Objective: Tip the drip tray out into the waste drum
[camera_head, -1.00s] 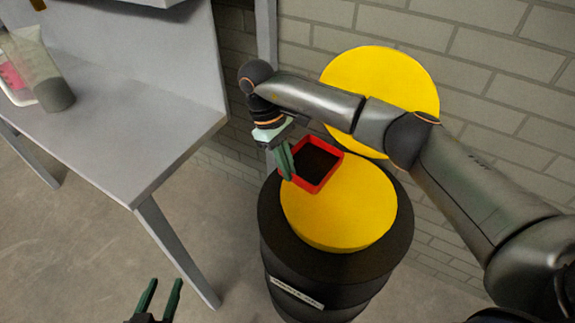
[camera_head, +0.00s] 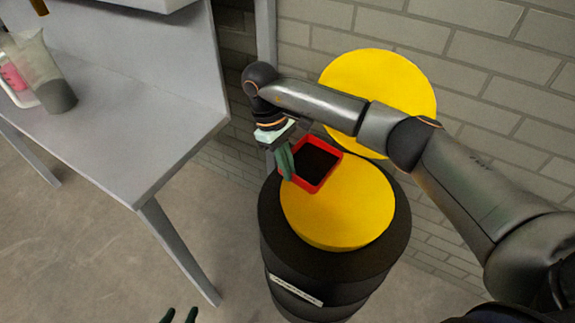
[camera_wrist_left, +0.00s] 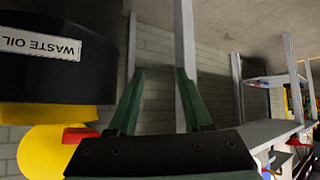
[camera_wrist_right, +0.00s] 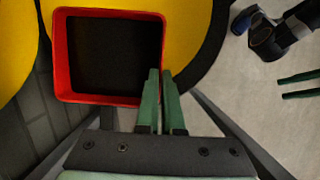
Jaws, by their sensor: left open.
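The drip tray is a square red tray (camera_head: 331,172) with a dark inside, over the left back part of the waste drum's top. My right gripper (camera_head: 285,160) is shut on one wall of it; in the right wrist view the fingers (camera_wrist_right: 161,75) straddle the tray's right wall (camera_wrist_right: 158,50). I cannot tell how full it is or whether it touches the drum. The waste drum (camera_head: 300,262) is black with a round yellow top (camera_head: 350,215); its "WASTE OIL" label (camera_wrist_left: 40,44) shows in the left wrist view. My left gripper (camera_head: 180,316) is open and empty at the bottom edge.
A second yellow disc (camera_head: 385,85) stands upright behind the drum, against the brick wall. A grey bench (camera_head: 140,130) is at the left, with a clear beaker (camera_head: 52,80) holding dark contents. The floor between bench and drum is clear.

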